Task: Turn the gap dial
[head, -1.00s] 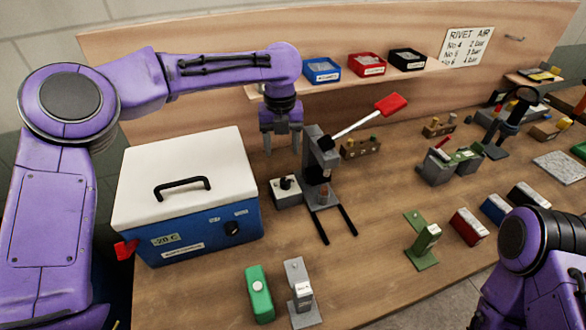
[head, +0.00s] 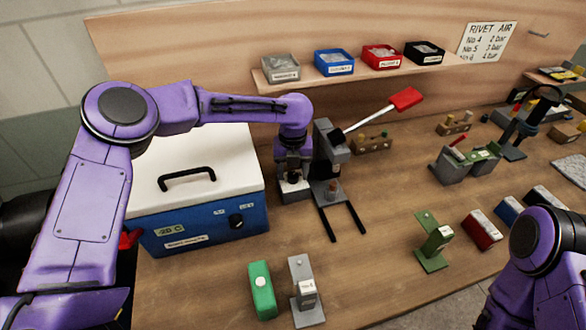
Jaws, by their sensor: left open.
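The small grey box (head: 294,192), which had a black dial on top in the earlier frame, stands between the white-lidded cooler and the lever press. My left gripper (head: 293,172) is right above this box, pointing down, with its fingers open around where the dial sits. The dial itself is mostly hidden by the gripper, so I cannot tell whether the fingers touch it. The lever press (head: 331,150) with its red-handled lever (head: 405,98) stands just to the right. My right arm shows at the lower right edge, but its gripper is out of view.
The blue cooler (head: 180,238) with a white lid stands close on the left. Parts bins (head: 281,70) sit on the shelf behind. A green block (head: 262,290) and a grey stand (head: 305,295) are in front.

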